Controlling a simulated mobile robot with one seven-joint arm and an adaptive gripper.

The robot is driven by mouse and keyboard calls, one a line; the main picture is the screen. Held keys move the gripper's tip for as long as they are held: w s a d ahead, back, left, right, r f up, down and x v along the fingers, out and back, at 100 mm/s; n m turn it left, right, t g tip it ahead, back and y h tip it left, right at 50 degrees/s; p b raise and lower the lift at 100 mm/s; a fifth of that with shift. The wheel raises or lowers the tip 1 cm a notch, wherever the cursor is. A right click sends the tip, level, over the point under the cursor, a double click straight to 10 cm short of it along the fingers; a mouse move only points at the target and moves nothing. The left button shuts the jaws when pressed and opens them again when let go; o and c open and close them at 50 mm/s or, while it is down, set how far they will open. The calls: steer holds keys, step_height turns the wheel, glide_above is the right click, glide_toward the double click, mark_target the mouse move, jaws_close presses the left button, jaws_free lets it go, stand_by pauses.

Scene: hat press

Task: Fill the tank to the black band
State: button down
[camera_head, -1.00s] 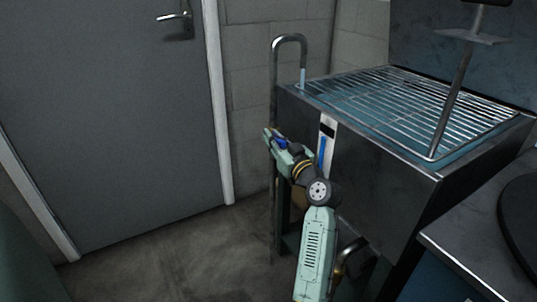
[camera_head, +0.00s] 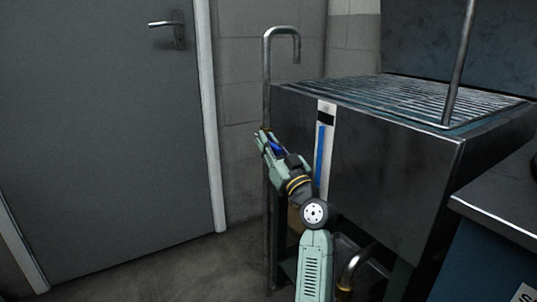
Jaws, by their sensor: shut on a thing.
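The tank (camera_head: 400,175) is a dark metal box with a wire grille on top. On its front, a white gauge strip (camera_head: 331,150) has a blue column (camera_head: 320,155) whose top reaches about the lower edge of the black band (camera_head: 326,117). The hooked fill pipe (camera_head: 267,90) rises at the tank's left corner, its spout (camera_head: 297,55) over the grille. No water shows under the spout. My gripper (camera_head: 262,138) is shut at the pipe, apparently on the tap handle, with a blue piece (camera_head: 278,147) showing there. The grip itself is too small to make out.
A grey door (camera_head: 110,130) with a lever handle stands at left. A worktop (camera_head: 500,215) adjoins the tank at lower right. A bent pipe (camera_head: 352,268) is under the tank. The floor (camera_head: 190,265) before the door is clear.

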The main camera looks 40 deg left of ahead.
stand_by(0.3)
steer(key=c, duration=1.5)
jaws_free()
step_height(320, 180, up, 10)
steer(key=shift+f, duration=0.1)
steer(key=shift+d, duration=0.1)
